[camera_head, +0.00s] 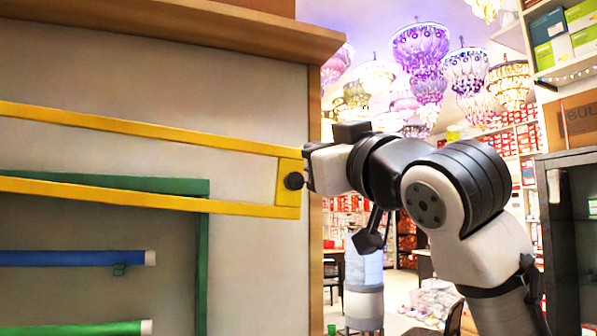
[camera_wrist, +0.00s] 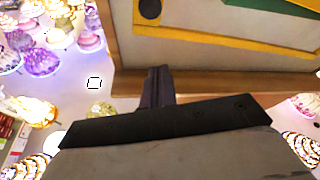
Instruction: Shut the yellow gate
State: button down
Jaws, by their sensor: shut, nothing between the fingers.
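The yellow gate (camera_head: 120,125) is a flat yellow frame with upper and lower bars and a short upright at its right end. It lies across a pale panel. A round black knob (camera_head: 293,181) sits on that upright. In the wrist view the gate (camera_wrist: 220,38) runs along the top, with the dark knob (camera_wrist: 150,9) at the top edge.
A green frame (camera_head: 203,240), a blue bar (camera_head: 75,258) and a green bar (camera_head: 75,328) are on the panel below the gate. A wooden ledge (camera_head: 200,28) overhangs the top. A dark cabinet (camera_head: 570,230) is at right.

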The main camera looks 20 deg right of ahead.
aim_at(285, 161)
jog(key=w+p, duration=0.5)
jog(key=w, duration=0.4)
jog(key=shift+w+r, duration=0.15)
jog(key=shift+f, duration=0.45)
